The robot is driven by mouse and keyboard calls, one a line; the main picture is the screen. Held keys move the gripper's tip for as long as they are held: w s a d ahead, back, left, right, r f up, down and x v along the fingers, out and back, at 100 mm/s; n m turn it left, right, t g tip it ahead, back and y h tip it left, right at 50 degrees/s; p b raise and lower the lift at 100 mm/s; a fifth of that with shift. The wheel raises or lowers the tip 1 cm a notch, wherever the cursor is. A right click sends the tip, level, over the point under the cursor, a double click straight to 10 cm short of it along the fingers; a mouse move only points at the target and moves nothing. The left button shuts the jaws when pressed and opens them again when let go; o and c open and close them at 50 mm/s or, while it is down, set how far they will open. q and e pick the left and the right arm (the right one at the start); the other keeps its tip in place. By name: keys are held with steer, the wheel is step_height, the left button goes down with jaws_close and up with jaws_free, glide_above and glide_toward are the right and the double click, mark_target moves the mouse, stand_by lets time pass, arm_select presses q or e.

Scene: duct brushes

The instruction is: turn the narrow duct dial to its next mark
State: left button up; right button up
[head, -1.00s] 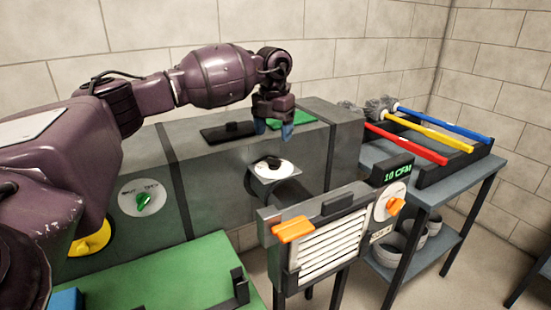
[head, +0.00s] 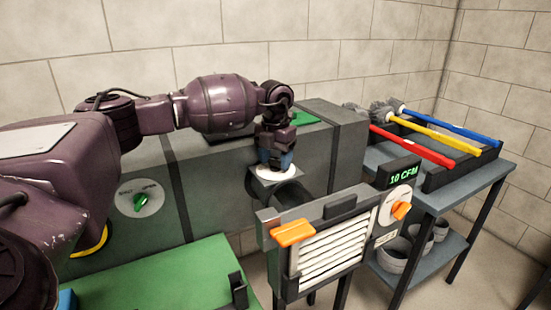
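The narrow duct dial (head: 264,176) is a white disc on a small plate on top of the short round duct stub, in the middle of the head view. My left gripper (head: 278,163) points straight down over it, its blue fingertips at the dial's knob. The fingers and wrist hide the knob and its pointer, so the dial's setting does not show. I cannot tell whether the fingers are closed on the knob. My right gripper is not in view.
A large grey duct (head: 215,185) stands behind, with a green-knobbed dial (head: 140,199) on its front. A louvred box (head: 330,247) with an orange lever and orange-knobbed dial (head: 399,205) stands front right, its display reading 10 CFM. Brushes (head: 440,135) lie on a side table.

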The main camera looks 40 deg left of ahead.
mark_target(276, 160)
arm_select(q)
steer(key=c, duration=0.6)
steer(key=shift+r+n+p, duration=0.3)
steer(key=shift+p, duration=0.05)
steer(key=n+p, duration=0.2)
steer(key=shift+d+r+n+p, duration=0.1)
steer(key=shift+r+n+p, duration=0.2)
steer(key=shift+n+p, duration=0.1)
steer(key=shift+f+n+p, duration=0.2)
steer(key=shift+n+p, duration=0.25)
steer(key=shift+n, duration=0.35)
steer(key=shift+f+n, duration=0.3)
steer(key=o, duration=0.8)
steer(key=shift+f, duration=0.1)
steer(key=shift+o, duration=0.6)
steer(key=shift+r, duration=0.45)
step_height(276, 160, up, 8)
steer(key=shift+r+p, duration=0.15)
steer(key=shift+p, duration=0.55)
steer(key=shift+r, duration=0.85)
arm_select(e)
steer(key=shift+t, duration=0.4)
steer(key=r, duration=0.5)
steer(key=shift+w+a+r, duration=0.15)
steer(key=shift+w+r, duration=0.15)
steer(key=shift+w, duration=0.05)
